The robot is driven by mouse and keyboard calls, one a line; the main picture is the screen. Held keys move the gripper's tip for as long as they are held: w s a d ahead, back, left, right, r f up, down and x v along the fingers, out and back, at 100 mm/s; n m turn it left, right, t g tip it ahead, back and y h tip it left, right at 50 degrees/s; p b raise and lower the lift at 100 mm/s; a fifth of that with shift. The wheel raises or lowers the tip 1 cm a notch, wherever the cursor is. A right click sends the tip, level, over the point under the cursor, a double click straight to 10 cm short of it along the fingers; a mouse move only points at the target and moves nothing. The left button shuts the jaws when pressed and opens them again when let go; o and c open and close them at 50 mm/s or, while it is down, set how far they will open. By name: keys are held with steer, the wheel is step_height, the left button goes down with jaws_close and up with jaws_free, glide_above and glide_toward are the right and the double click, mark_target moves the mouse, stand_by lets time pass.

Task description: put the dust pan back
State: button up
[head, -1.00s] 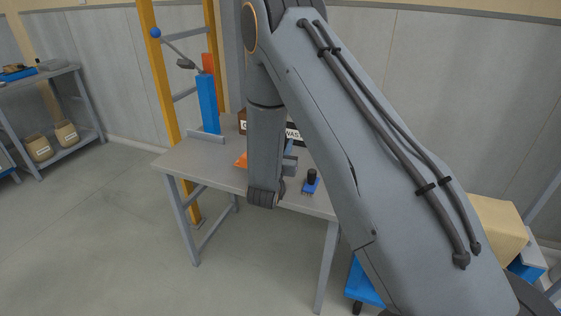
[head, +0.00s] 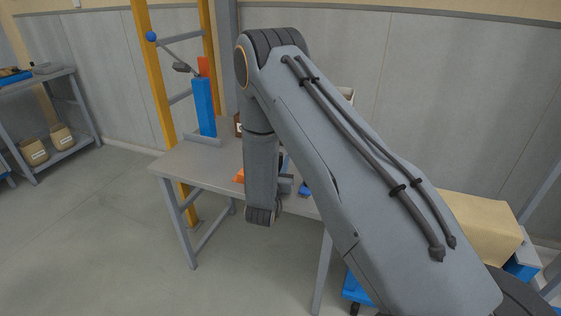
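An orange piece (head: 239,176), perhaps part of the dust pan, shows at the left edge of my wrist, over the table; most of it is hidden behind my arm. My gripper (head: 286,183) shows only as a small grey part at the right of the wrist. Its fingertips are hidden, so I cannot see whether they are shut on the orange piece. The table (head: 190,163) is grey and stands behind my wrist.
A blue post (head: 204,107) with an orange top stands on the table's left back, beside a yellow frame (head: 153,80). A small blue item (head: 305,189) lies on the table, mostly hidden. A shelf (head: 48,120) stands far left. The left floor is clear.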

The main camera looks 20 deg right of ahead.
steer(key=o, duration=0.3)
steer(key=shift+r, duration=0.15)
steer(key=shift+s+a, duration=0.15)
steer(key=shift+s, duration=0.05)
steer(key=b+v, duration=0.1)
steer(key=v, duration=1)
steer(key=shift+s+b, duration=0.3)
steer(key=shift+b, duration=0.05)
